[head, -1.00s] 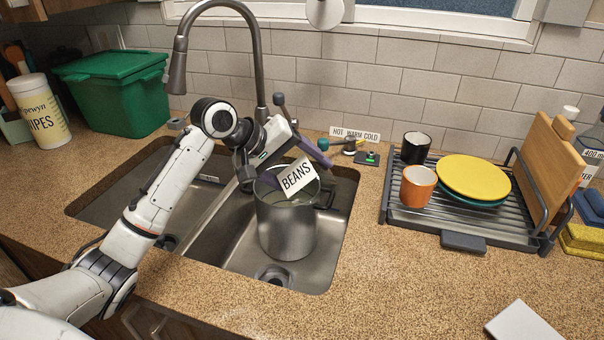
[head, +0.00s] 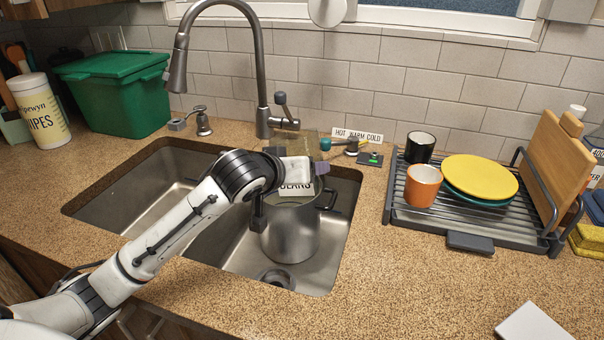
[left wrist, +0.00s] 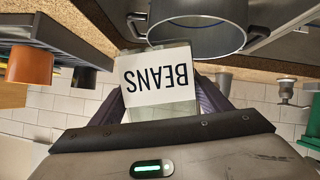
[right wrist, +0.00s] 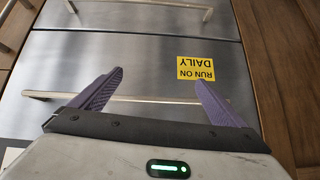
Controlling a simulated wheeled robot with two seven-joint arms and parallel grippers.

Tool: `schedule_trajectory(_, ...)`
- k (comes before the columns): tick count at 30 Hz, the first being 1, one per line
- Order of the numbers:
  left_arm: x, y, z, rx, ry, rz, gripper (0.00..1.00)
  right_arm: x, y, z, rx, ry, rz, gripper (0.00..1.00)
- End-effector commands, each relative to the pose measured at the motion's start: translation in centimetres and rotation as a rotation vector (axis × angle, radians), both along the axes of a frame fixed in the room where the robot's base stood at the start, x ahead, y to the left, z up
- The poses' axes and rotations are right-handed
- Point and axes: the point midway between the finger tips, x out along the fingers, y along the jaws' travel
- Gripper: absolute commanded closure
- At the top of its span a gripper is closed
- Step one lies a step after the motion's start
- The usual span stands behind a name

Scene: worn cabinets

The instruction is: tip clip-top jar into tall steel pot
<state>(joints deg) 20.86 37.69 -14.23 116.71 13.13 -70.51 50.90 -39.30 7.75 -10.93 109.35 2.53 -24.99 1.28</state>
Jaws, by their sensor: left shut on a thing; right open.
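The clip-top jar, a clear glass jar with a white BEANS label (left wrist: 158,77), is held about upright by my left gripper (head: 302,170). In the head view the gripper hides most of the jar, with its glass top (head: 302,146) showing above. The tall steel pot (head: 290,238) stands in the right sink basin; its rim also shows in the left wrist view (left wrist: 196,44). The jar is at the pot's back rim in the head view; I cannot tell the exact gap. What the pot holds is hidden. My right gripper (right wrist: 160,78) is open and empty, facing steel drawer fronts.
The faucet (head: 262,70) rises behind the sink. A dish rack (head: 400,222) with mugs and plates stands to the right. A green bin (head: 115,98) and a wipes canister (head: 40,115) are at the left. The counter in front of the rack is mostly clear.

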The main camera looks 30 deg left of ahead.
Motion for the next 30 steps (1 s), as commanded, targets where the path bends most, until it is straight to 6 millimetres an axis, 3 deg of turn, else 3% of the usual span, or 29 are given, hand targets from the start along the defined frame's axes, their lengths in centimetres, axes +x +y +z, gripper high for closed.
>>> schedule_trajectory(13,1.0,1.7,-2.3,0.261,-0.148,0.0,0.67,-0.1,0.1,-5.4,-0.006,0.007,0.006,0.05)
schedule_trajectory(21,1.1,2.0,-1.9,0.311,-0.176,-0.001,0.67,0.5,0.9,-4.4,0.003,-0.013,0.017,0.05)
schedule_trajectory(30,1.1,1.9,-2.2,0.308,-0.171,-0.002,0.67,0.4,1.0,-4.6,0.004,-0.008,0.018,0.05)
